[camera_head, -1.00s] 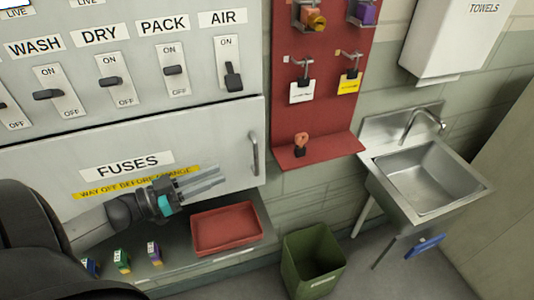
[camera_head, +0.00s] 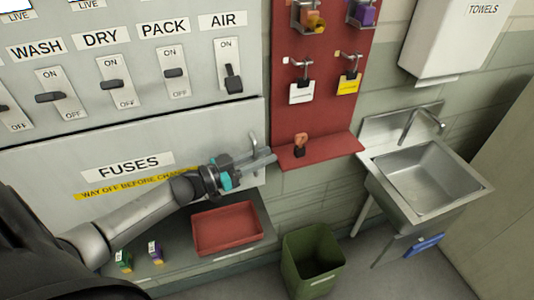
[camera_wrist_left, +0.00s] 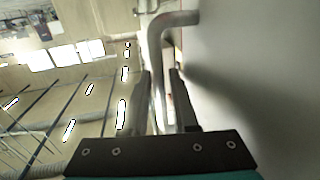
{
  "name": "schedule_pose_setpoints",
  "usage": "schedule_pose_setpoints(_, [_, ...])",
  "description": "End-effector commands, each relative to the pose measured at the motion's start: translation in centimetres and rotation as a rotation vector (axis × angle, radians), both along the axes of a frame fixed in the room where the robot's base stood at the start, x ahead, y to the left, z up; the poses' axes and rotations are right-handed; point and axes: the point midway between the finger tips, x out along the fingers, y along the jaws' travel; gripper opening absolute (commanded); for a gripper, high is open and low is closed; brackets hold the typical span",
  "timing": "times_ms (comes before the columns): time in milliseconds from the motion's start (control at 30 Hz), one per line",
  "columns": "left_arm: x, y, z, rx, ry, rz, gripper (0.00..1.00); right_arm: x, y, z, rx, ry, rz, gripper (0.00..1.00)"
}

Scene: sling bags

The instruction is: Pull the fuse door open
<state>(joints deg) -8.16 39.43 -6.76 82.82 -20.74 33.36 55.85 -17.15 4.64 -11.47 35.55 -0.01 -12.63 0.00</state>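The fuse door (camera_head: 60,180) is a grey panel with a FUSES label and a yellow strip, and it looks closed. Its metal bar handle (camera_head: 253,140) is at the right edge; its lower part is hidden behind my left gripper (camera_head: 268,156). In the left wrist view the handle (camera_wrist_left: 157,60) runs down between the two fingers of the left gripper (camera_wrist_left: 161,85). The fingers are apart, with a gap showing beside the bar; contact is not clear. My right gripper is not in view.
A red tray (camera_head: 228,228) sits on the ledge below the door, with small colored fuses (camera_head: 155,252) to its left. A red board (camera_head: 320,100) with a shelf is to the right. A green bin (camera_head: 312,262) and a sink (camera_head: 425,180) stand beyond.

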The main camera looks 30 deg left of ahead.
Motion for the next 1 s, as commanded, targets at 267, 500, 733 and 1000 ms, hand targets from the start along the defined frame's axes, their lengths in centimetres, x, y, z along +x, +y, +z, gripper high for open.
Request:
schedule_pose_setpoints(267, [1.10, -0.64, -0.01, 0.000, 0.001, 0.000, 0.27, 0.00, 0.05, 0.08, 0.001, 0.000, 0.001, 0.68])
schedule_pose_setpoints(500, [1.12, -0.65, -0.01, 0.000, 0.001, 0.000, 0.26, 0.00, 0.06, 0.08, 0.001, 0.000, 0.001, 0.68])
schedule_pose_setpoints(733, [1.10, -0.64, 0.01, 0.000, 0.000, 0.000, 0.00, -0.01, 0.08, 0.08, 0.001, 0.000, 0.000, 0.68])
schedule_pose_setpoints(1000, [1.09, -0.63, 0.02, 0.000, 0.000, 0.000, 0.00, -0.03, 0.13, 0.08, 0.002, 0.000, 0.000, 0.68])
